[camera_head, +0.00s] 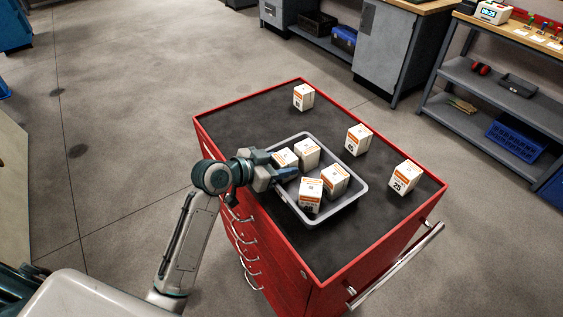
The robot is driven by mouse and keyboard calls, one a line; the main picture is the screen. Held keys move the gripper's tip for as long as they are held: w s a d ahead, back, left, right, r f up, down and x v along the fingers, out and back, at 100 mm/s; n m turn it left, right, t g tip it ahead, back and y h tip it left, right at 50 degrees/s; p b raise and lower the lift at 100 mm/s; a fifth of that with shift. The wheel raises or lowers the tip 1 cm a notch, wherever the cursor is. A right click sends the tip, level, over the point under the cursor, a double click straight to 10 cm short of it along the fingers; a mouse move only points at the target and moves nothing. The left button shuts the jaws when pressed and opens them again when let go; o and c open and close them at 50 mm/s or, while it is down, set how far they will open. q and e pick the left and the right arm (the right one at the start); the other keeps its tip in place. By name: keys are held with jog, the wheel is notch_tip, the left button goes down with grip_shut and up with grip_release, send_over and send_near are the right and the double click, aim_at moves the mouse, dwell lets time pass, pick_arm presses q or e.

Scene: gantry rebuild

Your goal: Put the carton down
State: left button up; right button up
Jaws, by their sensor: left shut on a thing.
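My left gripper (280,167) reaches in from the left over the near-left side of a grey tray (354,201). It is shut on a white and orange carton (287,157), which the fingers partly hide. The held carton is at the tray's left end; I cannot tell whether it touches the tray floor. Beside it in the tray are another carton (308,152), a carton near the right side (335,180) and a carton at the near side (311,194). My right gripper is not in view.
The tray stands on the dark top of a red tool cabinet (265,109). Loose cartons stand outside the tray at the far corner (303,97), behind it (358,140) and at the right (404,177). The near cabinet top is clear. Shelving (480,110) stands beyond.

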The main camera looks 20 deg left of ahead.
pick_arm(q)
jog(key=o, duration=1)
jog(key=shift+f, duration=0.15)
jog(key=shift+o, duration=0.3)
jog(key=shift+s+a, duration=0.1)
jog(key=shift+s, duration=0.05)
jog(key=b+v, duration=0.2)
jog(key=v, duration=0.8)
jog(key=shift+s+a+r+b, duration=0.3)
jog(key=shift+s+a+r, duration=0.15)
jog(key=shift+s+r, duration=0.1)
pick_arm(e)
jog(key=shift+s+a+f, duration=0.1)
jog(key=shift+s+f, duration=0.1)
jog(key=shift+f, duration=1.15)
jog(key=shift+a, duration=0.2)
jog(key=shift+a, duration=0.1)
